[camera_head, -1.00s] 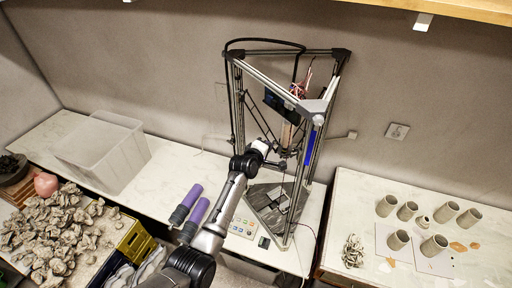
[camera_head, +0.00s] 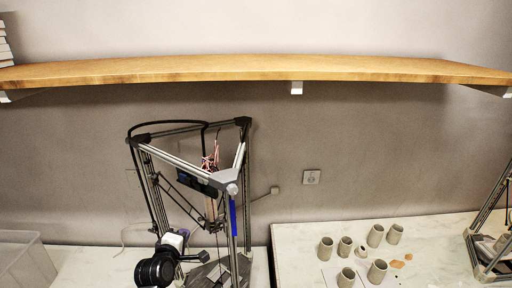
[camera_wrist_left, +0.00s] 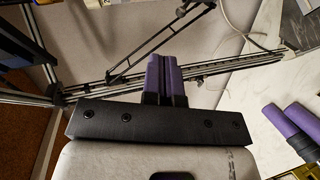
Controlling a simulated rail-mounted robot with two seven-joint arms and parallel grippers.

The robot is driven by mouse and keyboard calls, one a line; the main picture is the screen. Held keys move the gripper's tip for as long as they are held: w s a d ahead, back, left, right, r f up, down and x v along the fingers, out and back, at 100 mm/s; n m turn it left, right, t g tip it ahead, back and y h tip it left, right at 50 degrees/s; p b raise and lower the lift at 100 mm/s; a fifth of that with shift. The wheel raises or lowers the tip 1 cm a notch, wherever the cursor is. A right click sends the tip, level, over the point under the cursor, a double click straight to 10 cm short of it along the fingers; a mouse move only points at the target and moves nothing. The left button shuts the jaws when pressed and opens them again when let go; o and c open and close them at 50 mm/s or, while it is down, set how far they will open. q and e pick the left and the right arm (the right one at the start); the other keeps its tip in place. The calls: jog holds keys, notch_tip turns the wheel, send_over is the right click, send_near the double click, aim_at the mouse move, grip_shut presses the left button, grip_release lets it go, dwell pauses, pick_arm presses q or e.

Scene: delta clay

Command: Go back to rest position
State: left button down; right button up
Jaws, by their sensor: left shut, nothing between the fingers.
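My left gripper (camera_wrist_left: 163,78) shows in the left wrist view with its two purple fingers pressed together and nothing between them. Bars of the delta printer's frame (camera_wrist_left: 215,66) pass close beyond the fingertips; I cannot tell whether they touch. In the head view my left arm shows at the lower left, in front of the delta clay printer (camera_head: 233,215).
A clear bin (camera_head: 25,262) stands left of the printer. Several clay cups (camera_head: 347,277) stand on the right table. A wooden shelf (camera_head: 250,68) spans the wall above.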

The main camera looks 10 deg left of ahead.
pick_arm(q)
jog(key=s+d+r+m+g, duration=0.2)
jog(key=s+r+m, duration=0.1)
jog(key=s+m, duration=0.35)
jog(key=s+d+r+m+g, duration=0.1)
jog(key=s+d+r+m, duration=0.15)
jog(key=s+m, duration=0.4)
jog(key=s+d+f+m+g, duration=0.1)
jog(key=s+f+g, duration=0.1)
jog(key=s+f, duration=0.5)
jog(key=s+d+f+m+g, duration=0.2)
jog(key=s+f, duration=0.5)
jog(key=s, duration=0.8)
jog(key=s+d+f+m+g, duration=0.2)
jog(key=s+f+g, duration=0.2)
jog(key=s+f, duration=0.3)
jog(key=s, duration=0.4)
jog(key=shift+s+f, duration=0.15)
jog(key=shift+f, duration=0.2)
jog(key=c, duration=1.8)
grip_release()
jog(key=shift+d, duration=0.1)
